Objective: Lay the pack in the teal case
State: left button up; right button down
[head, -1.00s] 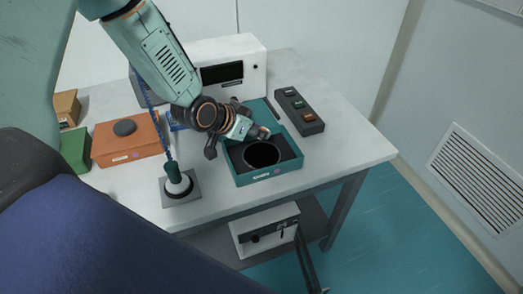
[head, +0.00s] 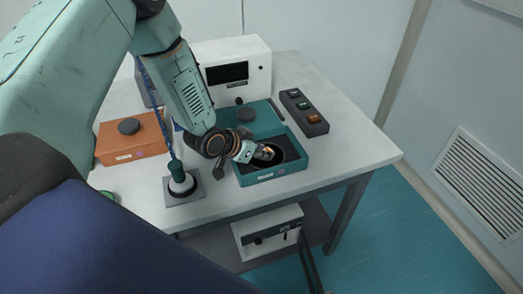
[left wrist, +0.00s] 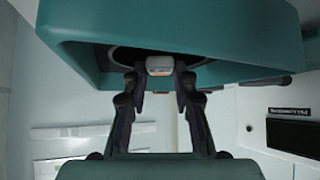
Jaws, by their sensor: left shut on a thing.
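The teal case (head: 272,176) stands open on the table, its lid (head: 264,119) tilted up behind it. Inside is a dark round recess with a ring. My left gripper (head: 262,152) points down into the case over the recess. It is shut on the pack (left wrist: 160,65), a small whitish block with an orange part, which shows between the fingertips in the left wrist view. There the teal case (left wrist: 100,68) fills the top. The fingers hide part of the pack, and I cannot tell whether it touches the case floor. My right gripper is not in view.
A dark box with coloured buttons (head: 304,112) is right of the case. A white instrument (head: 255,65) stands behind. An orange case (head: 120,145) and a teal-handled tool on a grey plate (head: 184,190) are to the left. The table's right end is clear.

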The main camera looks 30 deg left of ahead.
pick_arm(q)
jog(key=o, duration=0.6)
jog(key=shift+f, duration=0.1)
jog(key=shift+o, duration=1.2)
